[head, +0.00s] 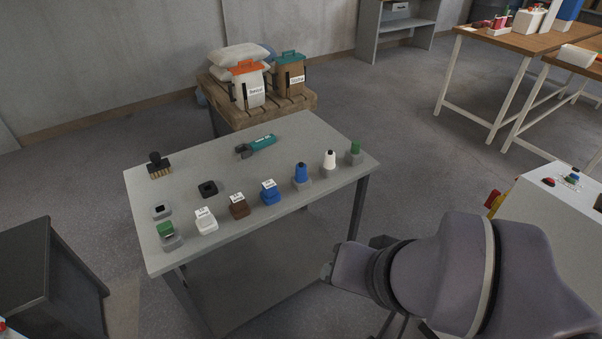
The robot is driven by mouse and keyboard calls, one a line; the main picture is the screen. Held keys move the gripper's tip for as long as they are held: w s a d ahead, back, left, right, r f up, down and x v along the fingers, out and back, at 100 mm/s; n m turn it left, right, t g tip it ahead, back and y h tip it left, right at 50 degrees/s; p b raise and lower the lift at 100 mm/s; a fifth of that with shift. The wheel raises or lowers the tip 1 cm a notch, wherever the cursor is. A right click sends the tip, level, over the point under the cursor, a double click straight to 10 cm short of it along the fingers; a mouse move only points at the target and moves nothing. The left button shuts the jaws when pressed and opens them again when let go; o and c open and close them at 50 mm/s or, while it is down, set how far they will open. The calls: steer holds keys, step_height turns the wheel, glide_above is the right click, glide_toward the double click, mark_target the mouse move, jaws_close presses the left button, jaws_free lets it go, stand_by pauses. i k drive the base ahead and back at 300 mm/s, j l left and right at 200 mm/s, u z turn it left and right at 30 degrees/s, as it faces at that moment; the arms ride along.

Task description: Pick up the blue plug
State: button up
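A tapered blue piece with a dark top (301,172) stands upright in a small grey base on the grey table (290,135), near its front right edge. To its left stands a blue block with a white label on top (269,195). I cannot tell from the picture alone which of the two is the blue plug. My gripper end (334,264) is at the lower middle right, in front of the table and apart from both blue pieces. Its fingers are not clear enough to show whether they are open or shut.
Beside the blue pieces stand a white tapered piece (330,160), a green piece (355,149) and a brown block (238,207). A brush (158,166) and a teal-handled tool (257,144) lie further back. The table's middle is mostly clear.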

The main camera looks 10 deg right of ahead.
mark_target(301, 176)
steer(key=i+j+z, duration=0.15)
steer(key=i+j, duration=0.2)
steer(key=i+j+z, duration=0.2)
steer(key=j, duration=0.25)
steer(key=i, duration=0.1)
